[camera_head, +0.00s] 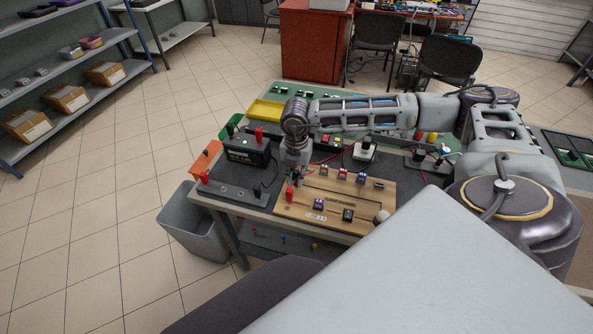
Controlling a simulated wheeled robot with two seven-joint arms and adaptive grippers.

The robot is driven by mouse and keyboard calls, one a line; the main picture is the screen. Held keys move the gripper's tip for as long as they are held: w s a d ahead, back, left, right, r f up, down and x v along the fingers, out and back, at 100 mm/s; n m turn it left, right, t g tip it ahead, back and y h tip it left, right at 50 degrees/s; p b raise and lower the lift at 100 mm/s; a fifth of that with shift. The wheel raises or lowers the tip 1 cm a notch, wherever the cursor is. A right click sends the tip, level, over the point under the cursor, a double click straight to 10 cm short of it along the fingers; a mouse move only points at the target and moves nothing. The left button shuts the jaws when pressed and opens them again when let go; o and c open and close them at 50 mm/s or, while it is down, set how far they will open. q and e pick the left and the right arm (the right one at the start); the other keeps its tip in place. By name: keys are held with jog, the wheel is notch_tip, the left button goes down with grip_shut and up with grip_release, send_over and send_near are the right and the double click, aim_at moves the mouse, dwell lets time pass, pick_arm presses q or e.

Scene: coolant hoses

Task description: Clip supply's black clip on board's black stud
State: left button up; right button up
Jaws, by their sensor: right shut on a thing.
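The supply (248,151), a black box with a small green-lit display, stands at the left of the table. The wooden board (340,214) lies to its right, with several small coloured parts on it. My right gripper (298,175) points down over the board's back left corner and is shut. The thing in its fingers is small and mostly hidden; it looks like the black clip, but detail is too small to be sure. A red part (289,194) stands at the board's left edge, just in front of the gripper. I cannot single out the black stud. My left gripper is out of view.
A yellow tray (265,112) is at the table's back left. A white-and-black device (364,149) stands behind the board. A grey bin (190,222) is on the floor by the table's left edge. My right forearm spans the table's back.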

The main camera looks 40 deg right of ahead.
jog(key=shift+f, duration=0.15)
dwell(0.4)
jog(key=o, duration=1.2)
jog(key=shift+r+p, duration=1.7)
jog(key=shift+r, duration=1.55)
jog(key=shift+r+p, duration=0.6)
jog(key=shift+r, duration=0.7)
